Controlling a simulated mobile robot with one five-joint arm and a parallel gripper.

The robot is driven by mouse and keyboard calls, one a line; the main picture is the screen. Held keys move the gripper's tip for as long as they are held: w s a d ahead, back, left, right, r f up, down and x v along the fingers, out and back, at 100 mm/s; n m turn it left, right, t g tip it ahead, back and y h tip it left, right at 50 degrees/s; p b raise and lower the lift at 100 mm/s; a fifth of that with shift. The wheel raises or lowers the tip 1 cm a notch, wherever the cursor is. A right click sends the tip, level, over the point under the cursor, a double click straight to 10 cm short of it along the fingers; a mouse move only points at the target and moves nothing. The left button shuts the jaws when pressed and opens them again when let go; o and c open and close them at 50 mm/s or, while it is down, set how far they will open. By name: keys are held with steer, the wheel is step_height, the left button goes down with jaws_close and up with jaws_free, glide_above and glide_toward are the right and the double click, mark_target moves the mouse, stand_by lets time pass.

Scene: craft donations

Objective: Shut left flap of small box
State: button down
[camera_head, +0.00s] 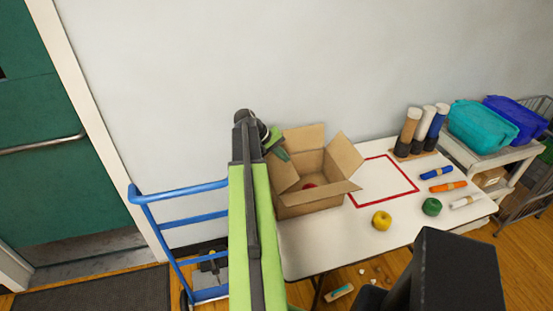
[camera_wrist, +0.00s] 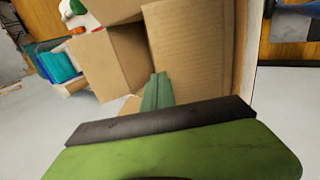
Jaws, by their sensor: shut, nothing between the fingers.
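The small box (camera_head: 310,198) is an open cardboard box on the white table. Its left flap (camera_head: 281,174) stands up, tilted outward. Its back flap (camera_head: 304,137) and right flap (camera_head: 345,155) also stand up, and the front flap (camera_head: 325,193) hangs outward. My gripper (camera_head: 283,155) is shut and empty at the upper edge of the left flap. In the wrist view its green fingers (camera_wrist: 158,84) lie close in front of a cardboard panel (camera_wrist: 190,45); I cannot tell whether they touch it. My arm hides part of the box's left side.
A red item (camera_head: 309,185) lies inside the box. On the table (camera_head: 330,245) are a red-outlined square (camera_head: 384,180), a yellow ball (camera_head: 381,220), a green ball (camera_head: 431,206) and several rolls. A blue hand truck (camera_head: 180,218) stands left of the table.

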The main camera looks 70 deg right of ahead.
steer(key=shift+b+x, duration=0.35)
steer(key=shift+x, duration=0.55)
